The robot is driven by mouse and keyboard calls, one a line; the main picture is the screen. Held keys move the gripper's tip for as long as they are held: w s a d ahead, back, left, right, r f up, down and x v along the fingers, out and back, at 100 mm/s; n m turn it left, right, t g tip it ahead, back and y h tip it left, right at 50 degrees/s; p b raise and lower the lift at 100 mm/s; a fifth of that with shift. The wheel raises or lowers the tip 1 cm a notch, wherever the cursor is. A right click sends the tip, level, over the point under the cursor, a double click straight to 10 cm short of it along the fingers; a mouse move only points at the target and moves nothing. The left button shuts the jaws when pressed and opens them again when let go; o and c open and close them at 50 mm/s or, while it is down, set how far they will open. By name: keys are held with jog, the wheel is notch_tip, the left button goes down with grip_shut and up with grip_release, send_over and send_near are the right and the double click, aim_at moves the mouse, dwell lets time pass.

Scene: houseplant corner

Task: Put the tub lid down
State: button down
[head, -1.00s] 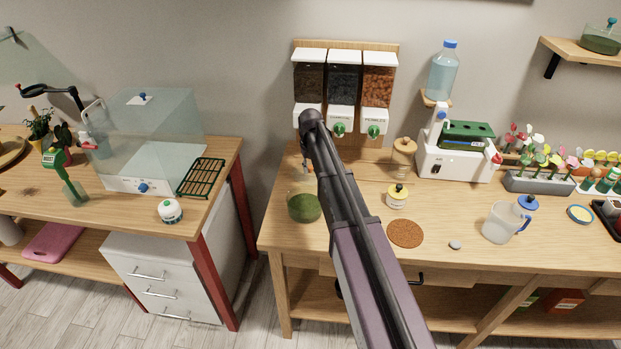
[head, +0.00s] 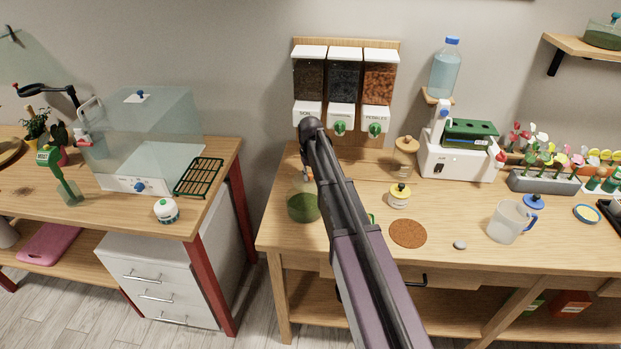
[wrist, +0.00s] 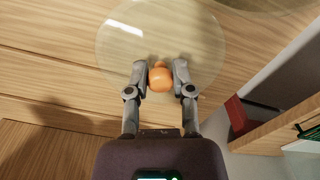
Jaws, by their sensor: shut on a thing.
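The tub lid (wrist: 112,45) is a clear round disc with an orange knob, seen in the wrist view over pale wood. My gripper (wrist: 160,73) is shut on the orange knob, one finger on each side. Whether the lid touches the wood cannot be told. A clear tub with green contents (head: 303,207) stands at the bench's left front, partly behind my arm.
Dispensers (head: 343,88) hang behind. A gap separates the left table (head: 140,212).

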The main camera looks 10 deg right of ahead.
aim_at(311, 175)
jog(key=shift+f, duration=0.25)
jog(key=shift+c, duration=2.4)
grip_release()
jog(key=shift+r, duration=0.15)
notch_tip(311, 175, up, 12)
jog(key=p, duration=1.2)
jog(key=shift+r, duration=0.1)
jog(key=s+m, duration=0.1)
jog(key=s, duration=2.8)
